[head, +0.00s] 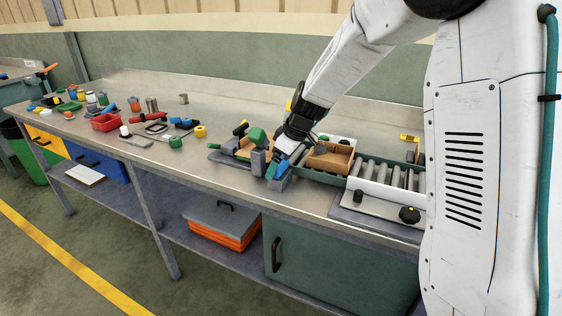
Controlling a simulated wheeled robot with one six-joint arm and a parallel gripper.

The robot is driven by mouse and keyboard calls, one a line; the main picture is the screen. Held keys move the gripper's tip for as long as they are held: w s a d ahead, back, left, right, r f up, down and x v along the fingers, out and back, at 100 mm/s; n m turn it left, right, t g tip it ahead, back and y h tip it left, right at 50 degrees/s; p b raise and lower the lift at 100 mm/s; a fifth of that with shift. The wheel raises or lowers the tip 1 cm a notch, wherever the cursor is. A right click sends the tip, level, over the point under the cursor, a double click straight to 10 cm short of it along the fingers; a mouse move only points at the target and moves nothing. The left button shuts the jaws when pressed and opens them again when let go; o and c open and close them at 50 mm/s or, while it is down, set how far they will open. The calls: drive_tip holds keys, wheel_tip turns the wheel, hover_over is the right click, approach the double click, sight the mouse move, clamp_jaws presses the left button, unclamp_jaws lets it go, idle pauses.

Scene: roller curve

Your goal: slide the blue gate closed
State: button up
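The blue gate (275,169) shows as a small blue piece at the left end of the track, next to grey blocks. My gripper (285,158) points down at the blue gate, at or very near it. Whether it touches or holds the gate cannot be made out, and its fingers are too small to read. An open wooden box (330,158) sits on the track just right of my gripper.
A black knob (409,215) is on the track's front plate. A red tray (106,122) and several tools lie further left. The bench front edge between has bare room.

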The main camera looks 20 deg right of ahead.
drive_tip(key=c, duration=1.4)
drive_tip(key=w+d, duration=0.3)
drive_tip(key=o, duration=1.4)
drive_tip(key=shift+w+d, duration=0.15)
drive_tip(key=shift+d, duration=0.05)
drive_tip(key=shift+a, duration=0.1)
drive_tip(key=shift+r, duration=0.25)
drive_tip(key=v, duration=0.7)
drive_tip(key=shift+r, duration=0.15)
